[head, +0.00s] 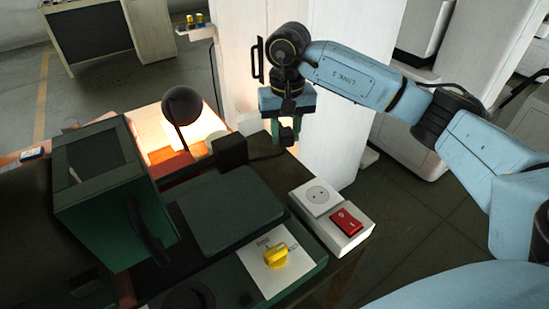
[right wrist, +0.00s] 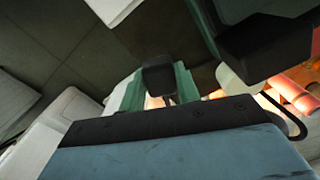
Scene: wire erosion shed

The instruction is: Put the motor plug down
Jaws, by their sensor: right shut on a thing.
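My right gripper (head: 287,138) hangs pointing down over the far right edge of the bench, in front of the white column. Its green fingers are shut on the black motor plug (right wrist: 158,80), which sits between them in the right wrist view. In the head view the plug is small and mostly hidden by the fingers. A dark cable (head: 266,157) runs from a black block toward the spot below the gripper; where it ends is unclear. A white socket box (head: 345,238) with a round socket (head: 318,195) stands nearer, apart from the gripper. My left gripper is not in view.
A red switch (head: 347,221) is on the socket box. A yellow knob (head: 276,257) is on a white panel. A dark flat pad (head: 228,208), the black block (head: 230,150) and a round-headed black lamp (head: 183,105) are to the left. A green-framed machine (head: 108,190) fills the left.

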